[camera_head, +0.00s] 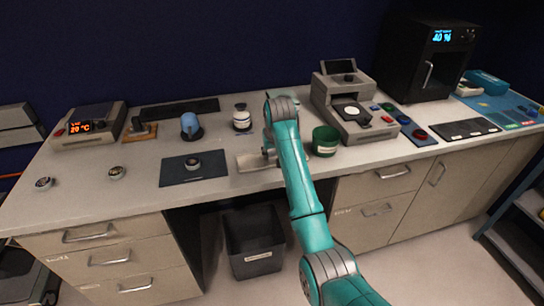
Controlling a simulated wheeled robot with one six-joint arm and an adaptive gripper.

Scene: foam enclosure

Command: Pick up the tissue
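A pale, flat, folded-looking piece, likely the tissue (250,162), lies on the light bench top (130,172) near its front edge, just left of the green cup. My teal arm reaches up from the lower right to the bench. My gripper (268,154) points down at the right part of the pale piece. The fingers are small and partly hidden by my arm, so I cannot tell whether they are open or touch it.
A green cup (326,142) stands close to the right of my arm. A dark mat (194,168) with a small round item lies to the left. A white jar (242,120) and a blue rounded item (191,125) stand behind. A grey machine (350,103) stands back right. A dark bin (253,243) is below.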

